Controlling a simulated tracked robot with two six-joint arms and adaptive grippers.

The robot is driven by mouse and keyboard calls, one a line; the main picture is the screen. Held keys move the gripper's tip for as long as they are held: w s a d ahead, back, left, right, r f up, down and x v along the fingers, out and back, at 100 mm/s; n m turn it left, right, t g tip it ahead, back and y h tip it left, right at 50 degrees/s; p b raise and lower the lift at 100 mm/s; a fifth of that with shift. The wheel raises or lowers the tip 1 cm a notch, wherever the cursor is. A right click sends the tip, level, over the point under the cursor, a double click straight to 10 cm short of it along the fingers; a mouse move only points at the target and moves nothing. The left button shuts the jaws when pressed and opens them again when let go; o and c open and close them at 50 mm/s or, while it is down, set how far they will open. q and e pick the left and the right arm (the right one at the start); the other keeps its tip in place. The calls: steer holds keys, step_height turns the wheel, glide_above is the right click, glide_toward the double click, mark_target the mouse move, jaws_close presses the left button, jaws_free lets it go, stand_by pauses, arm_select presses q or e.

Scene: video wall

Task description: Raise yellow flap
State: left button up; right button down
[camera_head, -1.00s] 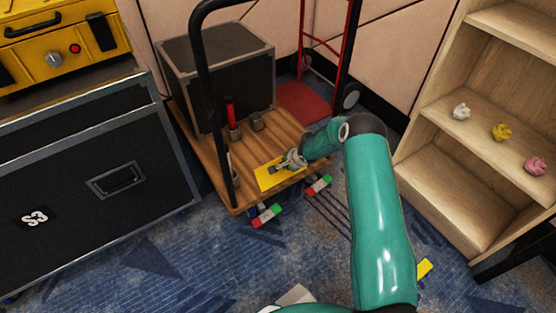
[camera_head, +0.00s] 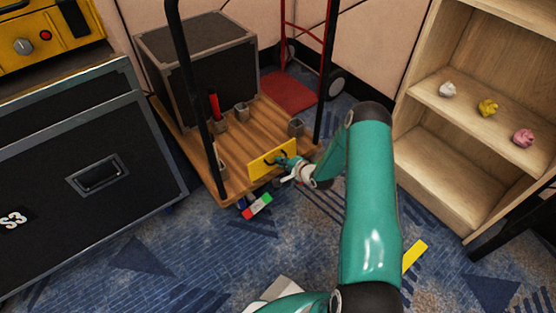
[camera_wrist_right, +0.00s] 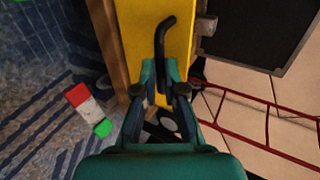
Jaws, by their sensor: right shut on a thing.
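The yellow flap (camera_head: 265,163) is at the front edge of the wooden cart deck (camera_head: 225,153) and stands tilted up from it. Its black handle shows in the right wrist view (camera_wrist_right: 160,45), against the yellow flap face (camera_wrist_right: 181,31). My right gripper (camera_head: 282,162) is at the flap's front face, shut on the black handle; its fingers also show in the right wrist view (camera_wrist_right: 165,82). My left gripper is not in view.
A black flight case (camera_head: 200,62) and a red cylinder (camera_head: 214,105) in a grey holder stand on the cart. The cart's black push bar (camera_head: 195,90) rises beside them. A wooden shelf (camera_head: 440,165) with crumpled balls stands right. A large black case (camera_head: 80,160) stands left.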

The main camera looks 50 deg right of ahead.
steer(key=shift+s+a+f+g, duration=0.1)
steer(key=shift+s+f+g, duration=0.05)
steer(key=shift+s+f, duration=0.4)
steer(key=shift+s+a+f+g, duration=0.15)
steer(key=shift+s+f, duration=0.15)
steer(key=shift+f, duration=0.4)
steer(key=c, duration=1.2)
jaws_free()
steer(key=shift+w+f, duration=0.1)
steer(key=shift+f, duration=0.2)
steer(key=shift+c, duration=0.2)
steer(key=shift+a, duration=0.1)
steer(key=v, duration=1.2)
steer(key=shift+d+r, duration=0.25)
steer(key=shift+d, duration=0.15)
steer(key=shift+w, duration=0.2)
